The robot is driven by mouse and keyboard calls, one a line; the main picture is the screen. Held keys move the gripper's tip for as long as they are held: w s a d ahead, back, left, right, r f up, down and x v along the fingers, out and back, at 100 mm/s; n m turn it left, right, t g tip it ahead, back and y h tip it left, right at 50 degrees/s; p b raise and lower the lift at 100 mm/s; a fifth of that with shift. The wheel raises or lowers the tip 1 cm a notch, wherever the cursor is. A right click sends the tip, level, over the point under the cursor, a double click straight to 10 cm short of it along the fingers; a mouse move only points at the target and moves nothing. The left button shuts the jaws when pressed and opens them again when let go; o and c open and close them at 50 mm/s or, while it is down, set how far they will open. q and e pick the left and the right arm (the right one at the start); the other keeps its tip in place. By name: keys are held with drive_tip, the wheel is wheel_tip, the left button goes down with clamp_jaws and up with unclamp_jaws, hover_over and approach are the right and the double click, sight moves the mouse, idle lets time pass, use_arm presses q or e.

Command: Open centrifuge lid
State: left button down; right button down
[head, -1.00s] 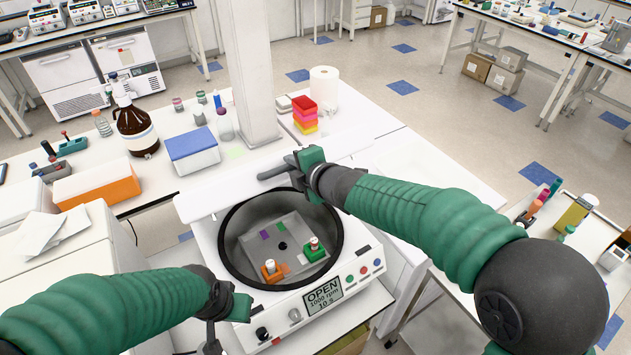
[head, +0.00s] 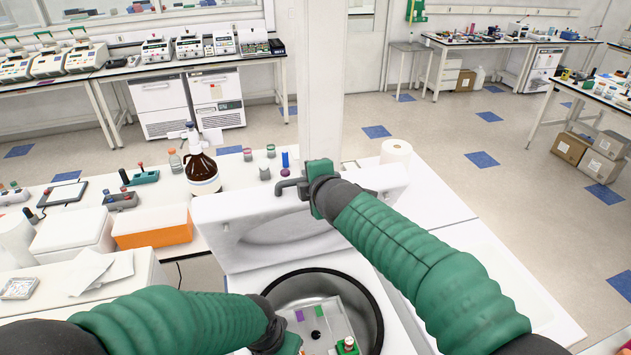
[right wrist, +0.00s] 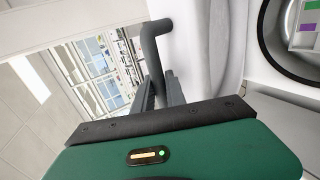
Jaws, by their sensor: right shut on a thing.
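The centrifuge lid (head: 275,240) stands raised, roughly upright, behind the round bowl, with its inner face towards me. The centrifuge bowl's dark rim (head: 374,300) is uncovered, and part of the rotor (head: 335,318) shows inside. The front panel is out of view. My right gripper (head: 304,189) is at the lid's top edge, shut on the dark lid handle (head: 284,186). The right wrist view shows the bent handle (right wrist: 151,42) between the fingers (right wrist: 160,94).
A brown bottle (head: 202,172), small vials and an orange-sided box (head: 152,227) stand on the bench to the left. A white column (head: 330,85) rises just behind the lid. A paper roll (head: 396,152) stands right of it. Bare white bench lies to the right.

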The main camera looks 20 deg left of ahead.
drive_tip(key=c, duration=1.4)
unclamp_jaws()
drive_tip(key=shift+w+f, duration=0.1)
drive_tip(key=shift+o, duration=0.2)
drive_tip(key=shift+s+d, duration=0.15)
drive_tip(key=shift+s, duration=0.1)
drive_tip(key=v, duration=1.5)
drive_tip(key=shift+s+d+r, duration=0.2)
drive_tip(key=shift+s+r, duration=0.05)
drive_tip(key=shift+s, duration=0.05)
